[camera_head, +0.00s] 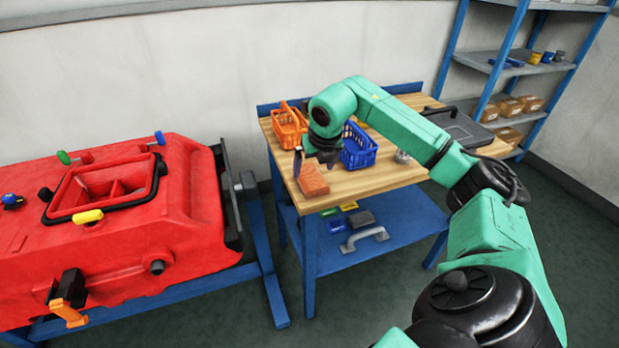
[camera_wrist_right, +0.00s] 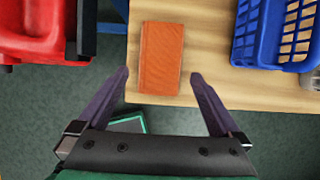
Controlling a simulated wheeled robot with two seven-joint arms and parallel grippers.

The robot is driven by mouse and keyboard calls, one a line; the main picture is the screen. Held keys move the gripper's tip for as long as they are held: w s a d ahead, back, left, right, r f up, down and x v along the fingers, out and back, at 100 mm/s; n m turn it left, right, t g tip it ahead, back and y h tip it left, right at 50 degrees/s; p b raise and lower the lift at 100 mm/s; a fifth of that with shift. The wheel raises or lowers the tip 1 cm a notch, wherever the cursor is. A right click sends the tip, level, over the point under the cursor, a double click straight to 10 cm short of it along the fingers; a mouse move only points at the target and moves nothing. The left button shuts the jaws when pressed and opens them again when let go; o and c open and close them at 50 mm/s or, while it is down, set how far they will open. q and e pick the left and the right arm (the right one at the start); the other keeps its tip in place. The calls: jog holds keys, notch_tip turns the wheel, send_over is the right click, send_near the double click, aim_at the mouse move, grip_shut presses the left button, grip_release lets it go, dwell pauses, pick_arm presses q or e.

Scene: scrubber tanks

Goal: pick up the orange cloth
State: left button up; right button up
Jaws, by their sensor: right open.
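The orange cloth (camera_head: 312,180) is a folded rectangular block lying flat at the front left edge of the wooden table. In the right wrist view the cloth (camera_wrist_right: 161,58) lies just beyond the fingertips and between their lines. My right gripper (camera_head: 316,159) is above the cloth in the head view, partly hidden by its own wrist. In the wrist view my right gripper (camera_wrist_right: 160,74) is open, with a finger to each side and nothing between them. The left gripper is not in view.
A blue basket (camera_head: 358,150) stands right of the cloth, and an orange basket (camera_head: 287,127) stands behind it. The wooden table (camera_head: 375,180) has a lower blue shelf (camera_head: 405,222) holding several items. The red tank (camera_head: 170,215) stands to the left, across a narrow gap.

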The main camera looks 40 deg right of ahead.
aim_at(312, 178)
jog(key=p+x, duration=0.1)
jog(key=x, duration=0.3)
jog(key=shift+f, duration=0.4)
jog(key=shift+w+d+f, duration=0.15)
jog(key=shift+f, duration=0.05)
jog(key=shift+r, duration=0.1)
jog(key=c, duration=0.9)
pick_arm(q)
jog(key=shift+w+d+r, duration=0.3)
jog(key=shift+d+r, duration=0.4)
pick_arm(e)
jog(key=shift+c, duration=0.9)
jog(key=shift+r, duration=0.5)
pick_arm(q)
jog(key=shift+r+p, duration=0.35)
jog(key=shift+p, duration=0.15)
pick_arm(e)
notch_tip(312, 178, up, 19)
